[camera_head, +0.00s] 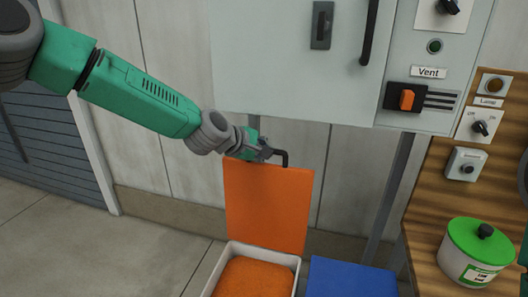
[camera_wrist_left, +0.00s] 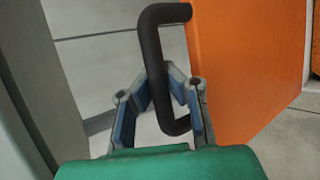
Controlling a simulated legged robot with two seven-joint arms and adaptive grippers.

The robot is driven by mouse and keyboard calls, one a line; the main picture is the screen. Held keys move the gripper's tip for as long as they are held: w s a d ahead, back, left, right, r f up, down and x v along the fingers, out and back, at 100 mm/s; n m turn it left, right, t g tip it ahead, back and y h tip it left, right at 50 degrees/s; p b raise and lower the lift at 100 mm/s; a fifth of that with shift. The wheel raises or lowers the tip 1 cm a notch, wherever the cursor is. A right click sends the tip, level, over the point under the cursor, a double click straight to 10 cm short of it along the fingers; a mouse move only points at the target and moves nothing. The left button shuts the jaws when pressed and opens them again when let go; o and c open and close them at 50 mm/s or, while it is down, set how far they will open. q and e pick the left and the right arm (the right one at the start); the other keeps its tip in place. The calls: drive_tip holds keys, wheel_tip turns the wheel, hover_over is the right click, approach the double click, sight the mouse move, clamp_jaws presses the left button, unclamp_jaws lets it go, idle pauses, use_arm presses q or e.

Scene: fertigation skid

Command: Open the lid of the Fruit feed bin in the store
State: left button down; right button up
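An orange lid (camera_head: 268,205) stands upright, swung open at the back of a white bin (camera_head: 289,262) with orange contents (camera_head: 253,280). No name label shows on this bin. A black handle (camera_head: 284,158) sits at the lid's top edge; in the left wrist view the handle (camera_wrist_left: 154,50) passes between my fingers beside the orange lid (camera_wrist_left: 245,60). My left gripper (camera_head: 266,151) is at this handle, and its fingers (camera_wrist_left: 160,85) close in on the bar from both sides. My right gripper is not in view.
A blue lid (camera_head: 350,280) lies flat just right of the open bin. A grey cabinet (camera_head: 280,60) with a vent switch (camera_head: 407,99) hangs above. A wooden bench (camera_head: 425,225) with a green-lidded tub (camera_head: 474,252) stands at right. The floor (camera_head: 60,235) at left is clear.

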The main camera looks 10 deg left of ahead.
use_arm(q)
drive_tip(key=shift+w+d+r, duration=0.1)
drive_tip(key=shift+d+r, duration=0.2)
drive_tip(key=shift+r, duration=0.15)
drive_tip(key=c, duration=1.5)
unclamp_jaws()
drive_tip(key=shift+c, duration=0.2)
drive_tip(key=shift+s+d, duration=0.2)
drive_tip(key=shift+d, duration=0.1)
drive_tip(key=shift+s+a+r, duration=0.1)
drive_tip(key=shift+s+a, duration=0.05)
drive_tip(key=shift+a, duration=0.05)
drive_tip(key=v, duration=1.1)
drive_tip(key=shift+s+d, duration=0.2)
drive_tip(key=shift+d, duration=0.1)
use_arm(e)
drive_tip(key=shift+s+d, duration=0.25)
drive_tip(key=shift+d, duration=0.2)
use_arm(q)
drive_tip(key=shift+r, duration=0.15)
